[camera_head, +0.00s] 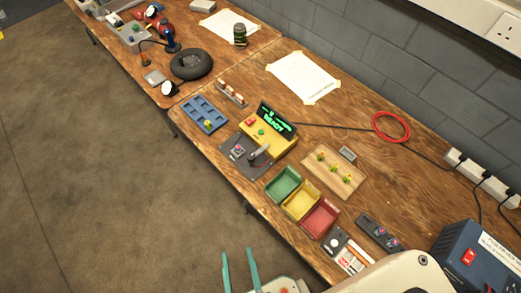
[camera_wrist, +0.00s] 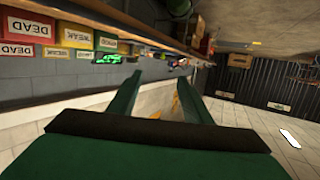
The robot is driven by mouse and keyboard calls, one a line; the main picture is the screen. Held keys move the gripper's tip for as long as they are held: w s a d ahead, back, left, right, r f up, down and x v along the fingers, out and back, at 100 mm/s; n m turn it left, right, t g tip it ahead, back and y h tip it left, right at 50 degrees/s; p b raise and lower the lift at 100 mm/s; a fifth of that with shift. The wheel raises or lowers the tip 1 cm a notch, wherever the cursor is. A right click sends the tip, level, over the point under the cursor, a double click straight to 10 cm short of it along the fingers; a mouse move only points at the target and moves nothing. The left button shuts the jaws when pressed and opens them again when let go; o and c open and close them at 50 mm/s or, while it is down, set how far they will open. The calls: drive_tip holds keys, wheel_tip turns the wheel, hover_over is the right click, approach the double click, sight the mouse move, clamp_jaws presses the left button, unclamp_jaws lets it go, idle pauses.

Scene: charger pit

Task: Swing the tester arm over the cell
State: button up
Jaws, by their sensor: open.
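The yellow tester (camera_head: 262,138) sits on the wooden bench in the head view, its dark display (camera_head: 277,120) showing green text that seems to read READY. In front of it is a dark grey plate (camera_head: 233,158) with the tester arm (camera_head: 258,155), a dark lever with a grey end, at its right side. A small pinkish thing, perhaps the cell (camera_head: 238,150), sits on the plate left of the arm. My gripper (camera_head: 237,253), with teal fingers, is open and empty off the bench's front edge, well apart from the tester. The wrist view shows the fingers spread (camera_wrist: 160,76).
Green (camera_head: 285,182), yellow (camera_head: 301,201) and red (camera_head: 320,218) bins stand right of the tester. A blue tray (camera_head: 204,115) lies left. A dark cable runs behind the tester. The floor in front is clear.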

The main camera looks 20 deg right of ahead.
drive_tip(key=w+a+f+m+g+h, duration=0.2)
drive_tip(key=w+a+f+m+h, duration=0.15)
drive_tip(key=f+m+h, duration=0.2)
drive_tip(key=m+g+h, duration=0.9)
drive_tip(key=g+h, duration=0.1)
approach(260, 152)
drive_tip(key=shift+n, duration=0.25)
drive_tip(key=d, duration=0.2)
drive_tip(key=d+r, duration=0.1)
drive_tip(key=d, duration=0.2)
drive_tip(key=w+d, duration=0.1)
drive_tip(key=d, duration=0.2)
drive_tip(key=shift+d+r, duration=0.25)
drive_tip(key=shift+r, duration=0.15)
drive_tip(key=shift+w+d, duration=0.25)
drive_tip(key=shift+d, duration=0.35)
drive_tip(key=shift+c, duration=0.4)
